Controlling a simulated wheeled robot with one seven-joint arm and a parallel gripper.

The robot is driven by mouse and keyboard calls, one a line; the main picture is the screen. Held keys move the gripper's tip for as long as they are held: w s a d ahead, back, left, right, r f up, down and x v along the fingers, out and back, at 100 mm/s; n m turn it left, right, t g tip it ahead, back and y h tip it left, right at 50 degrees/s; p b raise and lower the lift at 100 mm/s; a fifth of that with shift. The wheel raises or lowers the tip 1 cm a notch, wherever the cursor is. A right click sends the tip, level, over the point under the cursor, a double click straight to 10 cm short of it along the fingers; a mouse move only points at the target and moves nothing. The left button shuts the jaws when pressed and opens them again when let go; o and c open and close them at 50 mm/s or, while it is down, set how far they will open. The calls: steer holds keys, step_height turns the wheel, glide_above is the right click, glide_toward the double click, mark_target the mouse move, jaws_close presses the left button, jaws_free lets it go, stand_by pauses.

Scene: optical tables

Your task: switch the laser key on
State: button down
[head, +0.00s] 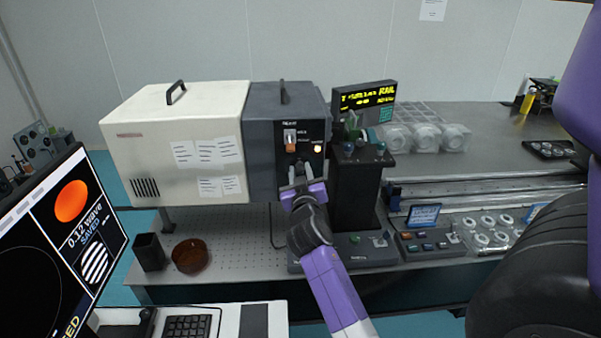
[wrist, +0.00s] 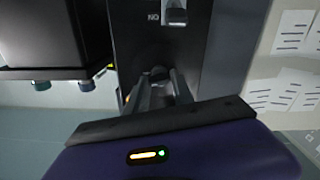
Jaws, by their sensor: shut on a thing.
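The laser key (wrist: 158,73) is on the front panel of the dark grey laser housing (head: 262,125). My gripper (head: 300,170) is at the lower part of that panel, its fingers pointing into it. In the wrist view the fingers (wrist: 160,88) are shut on the key, which is mostly hidden between them. The key's exact angle cannot be told. An "ON" mark shows upside down on the panel in the wrist view.
A lit round button (head: 318,149) and an orange-and-white switch (head: 291,140) are on the panel just above my gripper. A black post unit (head: 355,200) stands close on the right. A cream box (head: 175,145) adjoins on the left. A brown bowl (head: 190,256) sits lower left.

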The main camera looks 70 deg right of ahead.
steer(key=shift+m+b, duration=1.6)
steer(key=shift+b, duration=0.6)
steer(key=c, duration=1.1)
jaws_free()
steer(key=shift+b+v, duration=1.15)
steer(key=shift+v, duration=2.8)
